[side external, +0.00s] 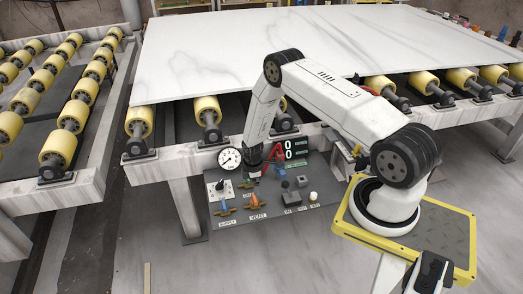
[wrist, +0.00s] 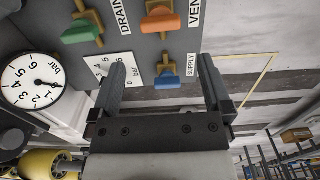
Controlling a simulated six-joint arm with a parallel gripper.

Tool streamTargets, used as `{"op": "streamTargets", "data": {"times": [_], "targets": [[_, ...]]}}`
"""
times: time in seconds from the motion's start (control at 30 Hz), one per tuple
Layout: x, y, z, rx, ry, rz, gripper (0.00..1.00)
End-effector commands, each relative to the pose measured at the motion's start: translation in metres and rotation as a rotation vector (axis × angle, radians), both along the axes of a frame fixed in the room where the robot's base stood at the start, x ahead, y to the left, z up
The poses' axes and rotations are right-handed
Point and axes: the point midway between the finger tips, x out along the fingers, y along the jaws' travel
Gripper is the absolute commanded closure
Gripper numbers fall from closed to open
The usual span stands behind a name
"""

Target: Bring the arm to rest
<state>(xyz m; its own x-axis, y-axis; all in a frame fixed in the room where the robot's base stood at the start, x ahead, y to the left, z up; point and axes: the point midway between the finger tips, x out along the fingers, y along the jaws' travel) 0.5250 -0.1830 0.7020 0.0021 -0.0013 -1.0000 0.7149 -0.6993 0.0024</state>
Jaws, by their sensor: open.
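My arm reaches from its yellow-edged base over to a grey control panel (side external: 325,222) below the stone slab. My gripper (wrist: 162,68) is open in the wrist view, with nothing between its two fingers. A blue supply valve handle (wrist: 168,80) shows beyond the gap between the fingers; I see no contact with it. An orange vent handle (wrist: 165,22) and a green drain handle (wrist: 80,31) lie above it in that view. In the side view my gripper (side external: 250,176) is small, dark and hard to make out, just above the panel.
A round pressure gauge (side external: 229,158) and a black display (side external: 296,147) stand at the panel's back. Several knobs and buttons sit on its right part. The large white slab (side external: 320,50) lies on yellow rollers behind. The floor (side external: 165,240) left of the panel looks mostly clear.

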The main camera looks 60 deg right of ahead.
Motion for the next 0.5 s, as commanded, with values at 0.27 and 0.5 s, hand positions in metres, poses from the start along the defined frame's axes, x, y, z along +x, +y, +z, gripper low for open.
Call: {"op": "streamTargets", "data": {"times": [0.27, 0.5], "targets": [[0.011, 0.013, 0.041, -0.007, -0.021, -0.062, 0.0], [0.018, 0.038, 0.101, -0.013, -0.052, -0.165, 0.0]]}}
